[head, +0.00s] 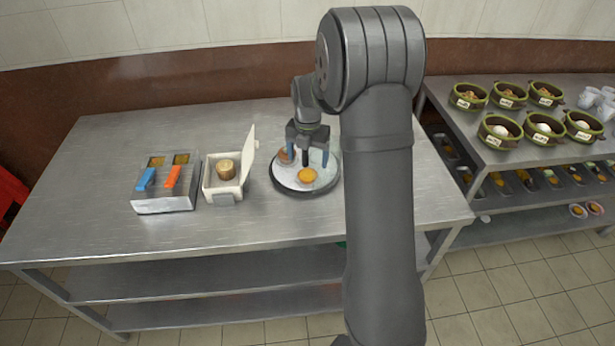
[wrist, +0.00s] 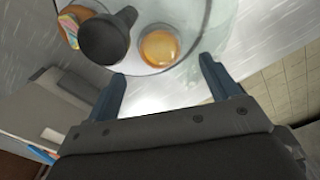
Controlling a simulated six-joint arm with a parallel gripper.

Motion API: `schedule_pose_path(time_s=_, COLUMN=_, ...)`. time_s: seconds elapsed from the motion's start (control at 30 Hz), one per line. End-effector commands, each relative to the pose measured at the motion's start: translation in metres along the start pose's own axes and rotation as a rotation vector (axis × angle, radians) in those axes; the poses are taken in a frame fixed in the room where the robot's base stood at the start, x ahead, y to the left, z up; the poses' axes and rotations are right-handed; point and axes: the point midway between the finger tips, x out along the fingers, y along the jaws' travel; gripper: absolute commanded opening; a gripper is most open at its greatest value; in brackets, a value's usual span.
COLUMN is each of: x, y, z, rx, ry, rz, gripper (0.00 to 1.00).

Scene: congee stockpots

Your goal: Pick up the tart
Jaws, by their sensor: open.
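The tart (head: 307,176), a round orange-yellow pastry, sits at the front of a round dark-rimmed tray (head: 283,188) on the steel table. It also shows in the wrist view (wrist: 160,46), beyond and between my fingertips. My gripper (head: 308,157) is open, fingers pointing down over the tray, with nothing held. In the wrist view its two blue-grey fingers (wrist: 162,69) are spread apart. A black knob (wrist: 105,38) stands beside the tart, with a clear, glass-like edge around. It seems to belong to a clear cover; whether that encloses the tart, I cannot tell.
A brown pastry (head: 285,155) is on the tray behind the tart. Left stand an open white box (head: 222,185) with a tan round item and a metal holder (head: 165,203) with blue and orange handles. Green-rimmed steamer bowls (head: 500,131) fill the right table. The table's front is clear.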

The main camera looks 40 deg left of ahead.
Motion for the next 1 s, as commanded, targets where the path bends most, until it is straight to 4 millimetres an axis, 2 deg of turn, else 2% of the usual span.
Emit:
schedule_pose_path(time_s=0.23, x=0.018, y=0.0, z=0.0, rx=0.0, ry=0.001, rz=0.0, gripper=0.81)
schedule_pose_path(time_s=0.5, x=0.057, y=0.0, z=-0.002, rx=0.001, ry=0.002, rz=-0.001, gripper=0.81)
schedule_pose_path(time_s=0.8, x=0.062, y=0.0, z=-0.001, rx=0.001, ry=-0.001, rz=0.001, gripper=0.81)
schedule_pose_path(time_s=0.87, x=0.062, y=0.0, z=-0.001, rx=0.001, ry=-0.001, rz=0.001, gripper=0.71)
schedule_pose_path(time_s=1.0, x=0.062, y=0.0, z=-0.001, rx=0.001, ry=-0.001, rz=0.001, gripper=0.43)
